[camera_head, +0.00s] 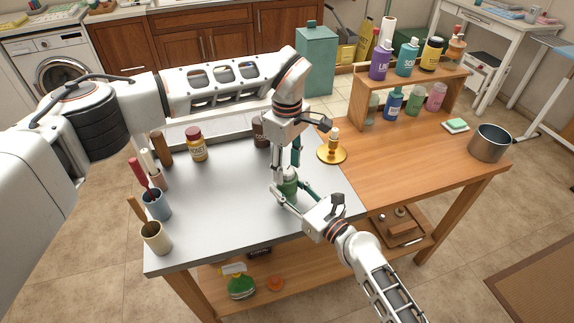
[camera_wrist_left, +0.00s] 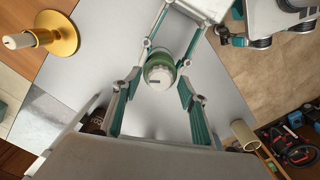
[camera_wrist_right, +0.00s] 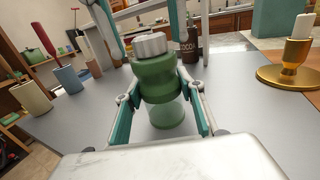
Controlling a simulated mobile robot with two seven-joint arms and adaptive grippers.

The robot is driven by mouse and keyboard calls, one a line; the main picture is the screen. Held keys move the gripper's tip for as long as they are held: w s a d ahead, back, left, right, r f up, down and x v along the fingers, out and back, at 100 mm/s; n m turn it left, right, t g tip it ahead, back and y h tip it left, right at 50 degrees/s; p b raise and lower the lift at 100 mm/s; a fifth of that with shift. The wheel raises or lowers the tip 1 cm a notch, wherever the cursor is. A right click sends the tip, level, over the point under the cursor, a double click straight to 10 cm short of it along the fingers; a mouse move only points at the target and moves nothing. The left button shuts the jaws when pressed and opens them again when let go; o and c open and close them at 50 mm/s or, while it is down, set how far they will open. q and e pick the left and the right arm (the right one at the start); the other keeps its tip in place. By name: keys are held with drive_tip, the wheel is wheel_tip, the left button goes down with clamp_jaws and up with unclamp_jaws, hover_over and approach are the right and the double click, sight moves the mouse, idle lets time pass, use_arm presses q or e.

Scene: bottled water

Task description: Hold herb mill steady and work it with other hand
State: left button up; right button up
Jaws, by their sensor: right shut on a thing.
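My left gripper (camera_head: 287,166) points down from above. In the left wrist view its fingers (camera_wrist_left: 160,92) are spread wide on both sides of the white cap (camera_wrist_left: 158,77), with gaps, so it is open and empty.
A brass candle holder (camera_head: 331,154) stands right of the mill. A cocoa bottle (camera_head: 260,134) and a yellow jar (camera_head: 197,146) stand behind. Cups with tools (camera_head: 156,204) line the left edge. A shelf of bottles (camera_head: 448,88) and a metal pot (camera_head: 490,143) are at right.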

use_arm(q)
drive_tip(key=c, duration=1)
